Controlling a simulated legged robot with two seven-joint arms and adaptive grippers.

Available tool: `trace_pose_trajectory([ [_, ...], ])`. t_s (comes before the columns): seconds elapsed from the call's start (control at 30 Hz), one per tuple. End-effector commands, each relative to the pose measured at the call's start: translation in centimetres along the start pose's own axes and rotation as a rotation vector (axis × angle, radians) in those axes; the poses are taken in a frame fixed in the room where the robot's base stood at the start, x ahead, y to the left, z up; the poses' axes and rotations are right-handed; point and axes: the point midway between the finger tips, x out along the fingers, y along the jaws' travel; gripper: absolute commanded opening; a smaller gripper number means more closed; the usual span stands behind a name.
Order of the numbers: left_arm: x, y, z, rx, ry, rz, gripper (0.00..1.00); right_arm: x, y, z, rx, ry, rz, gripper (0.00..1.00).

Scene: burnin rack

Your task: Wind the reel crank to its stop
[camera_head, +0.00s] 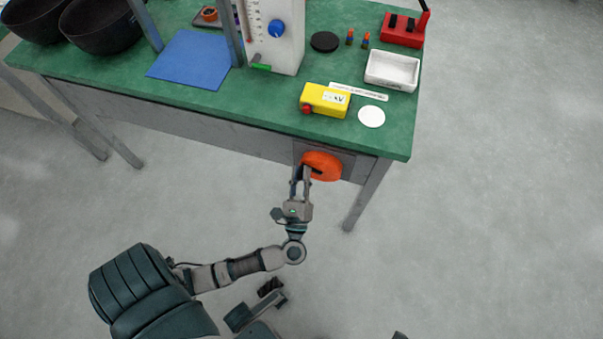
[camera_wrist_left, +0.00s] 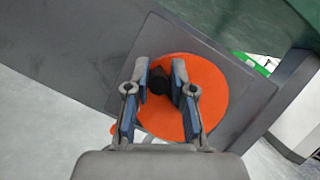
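The orange reel (camera_head: 325,160) is a round disc on a grey plate on the bench's front face, near its right leg. It also shows in the left wrist view (camera_wrist_left: 207,95), with a dark knob (camera_wrist_left: 159,80) standing out left of the disc's middle. My left gripper (camera_head: 301,172) reaches up to the reel's left side. In the left wrist view its two fingers (camera_wrist_left: 160,90) stand either side of the knob and look closed on it; exact contact is hard to see. The fingers cover part of the disc.
The green bench top (camera_head: 240,110) overhangs the reel. A yellow box (camera_head: 326,99) with a red knob, a white disc (camera_head: 371,117), a white tray (camera_head: 392,70) and a blue mat (camera_head: 190,60) lie on it. A bench leg (camera_head: 366,195) stands right of the reel. The floor in front is clear.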

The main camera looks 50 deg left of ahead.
Motion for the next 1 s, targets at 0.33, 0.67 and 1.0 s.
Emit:
trace_pose_trajectory([
  [0.33, -0.01, 0.11, -0.08, 0.004, 0.001, 0.002, 0.0, 0.0, 0.01, -0.04, 0.0, 0.001, 0.0, 0.4],
  [0.67, -0.01, 0.11, -0.12, 0.013, 0.002, -0.001, 0.0, -0.32, 0.01, 0.01, 0.001, -0.012, 0.004, 0.4],
  [1.0, 0.04, -0.06, 0.0, 0.051, 0.003, -0.017, 0.0, -0.08, -0.04, -0.23, 0.0, -0.006, 0.001, 0.4],
])
